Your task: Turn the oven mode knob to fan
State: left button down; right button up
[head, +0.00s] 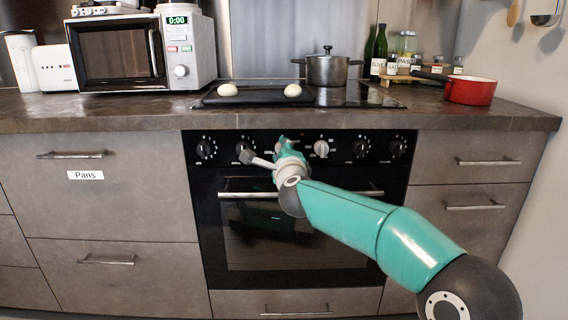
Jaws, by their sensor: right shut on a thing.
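The black oven (215,240) has a row of knobs along its top panel. Most knobs are dark; a light-coloured knob (321,148) right of centre is in plain sight. My right gripper (283,146) is at the panel, left of that light knob, and is shut on an oven knob that my wrist mostly hides. I cannot read the held knob's setting or markings. My left gripper is not in view.
The oven door handle (240,194) runs below the panel, behind my right arm. The counter edge (120,124) juts out above. A hob (330,97) with two white round items and a pot (328,69) stands on it. A red pan (470,91) is at right.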

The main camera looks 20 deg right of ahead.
jog(key=shift+d+f+m+b, duration=0.15)
jog(key=shift+m+b, duration=0.15)
jog(key=shift+m, duration=0.35)
jog(key=shift+d+f+m+b, duration=0.15)
jog(key=shift+m+b, duration=0.15)
jog(key=shift+m, duration=0.35)
jog(key=o, duration=1)
jog(key=shift+o, duration=0.7)
jog(key=shift+r, duration=0.1)
jog(key=shift+a, duration=0.1)
jog(key=shift+r, duration=0.1)
